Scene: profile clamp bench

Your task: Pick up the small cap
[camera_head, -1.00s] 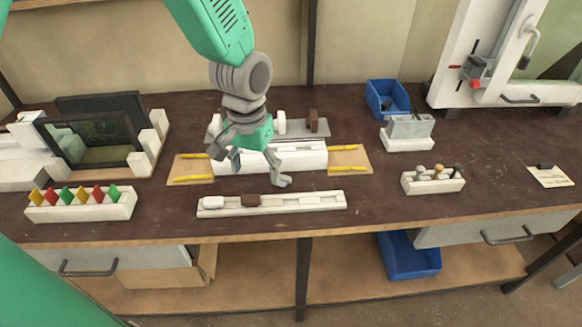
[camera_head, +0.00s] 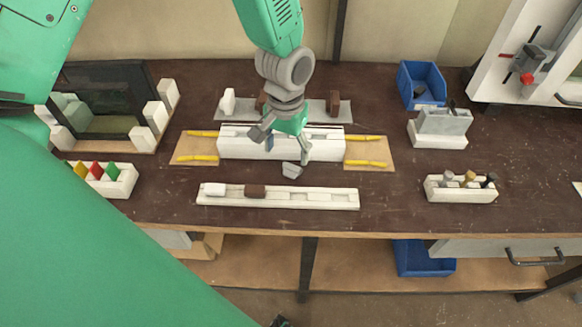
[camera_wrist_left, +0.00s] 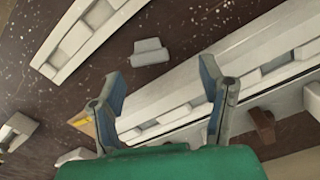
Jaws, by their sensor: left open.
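A small light grey cap (camera_head: 291,170) lies on the dark bench top, between the white profile (camera_head: 232,146) and the long white tray (camera_head: 310,199) in front of it. The cap also shows in the left wrist view (camera_wrist_left: 150,52), apart from both of them. My left gripper (camera_head: 284,146) is open and empty above the profile, a little behind the cap in the head view. In the left wrist view its two fingers (camera_wrist_left: 164,88) are spread, with the cap beyond their tips. My right gripper is not in view.
The tray holds a white piece (camera_head: 214,189) and a brown piece (camera_head: 255,191). Yellow rods (camera_head: 362,163) lie beside the profile. A grey plate with upright blocks (camera_head: 333,103) is behind it. A pin holder (camera_head: 460,192) and blue bin (camera_head: 421,84) stand right.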

